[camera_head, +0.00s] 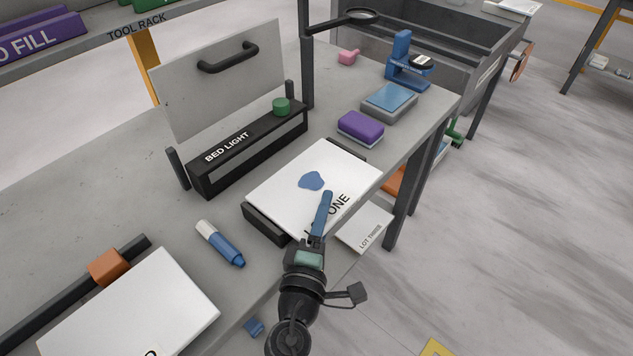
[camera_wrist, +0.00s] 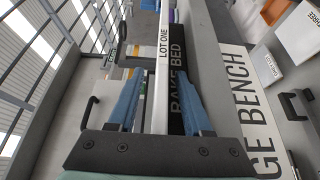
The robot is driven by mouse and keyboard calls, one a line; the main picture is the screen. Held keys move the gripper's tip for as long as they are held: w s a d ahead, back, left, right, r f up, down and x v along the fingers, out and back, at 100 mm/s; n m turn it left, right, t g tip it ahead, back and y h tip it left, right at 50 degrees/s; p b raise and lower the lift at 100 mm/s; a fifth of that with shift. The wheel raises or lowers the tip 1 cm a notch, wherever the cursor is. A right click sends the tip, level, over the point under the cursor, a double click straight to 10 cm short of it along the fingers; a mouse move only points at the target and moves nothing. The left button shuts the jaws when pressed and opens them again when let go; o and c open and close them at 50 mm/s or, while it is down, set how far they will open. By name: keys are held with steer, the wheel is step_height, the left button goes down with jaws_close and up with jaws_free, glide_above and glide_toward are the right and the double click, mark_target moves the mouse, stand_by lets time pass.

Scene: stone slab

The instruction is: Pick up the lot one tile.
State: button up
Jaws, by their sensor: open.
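The lot one tile (camera_head: 285,205) is a flat white slab with a blue blotch on top, lying on a dark bed (camera_head: 264,226) near the bench's front edge. Part of its top lettering is covered by my gripper. In the wrist view its edge, marked LOT ONE (camera_wrist: 163,55), runs between my two blue fingers, with the BAKE BED face (camera_wrist: 187,95) beside it. My gripper (camera_wrist: 159,78) is open around the tile's front edge, with a gap visible on the left finger's side. In the head view one finger shows over the tile; the other is hidden.
A black BED LIGHT box (camera_head: 248,150) with a green knob and an upright handled panel (camera_head: 220,85) stand behind. A blue marker (camera_head: 220,244) lies left, a purple block (camera_head: 361,127) right. Another white tile (camera_head: 130,310) is front left. The LOT THREE tile (camera_head: 362,228) lies lower, past the edge.

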jaws_close()
stand_by(1.2)
steer(key=shift+r, duration=0.1)
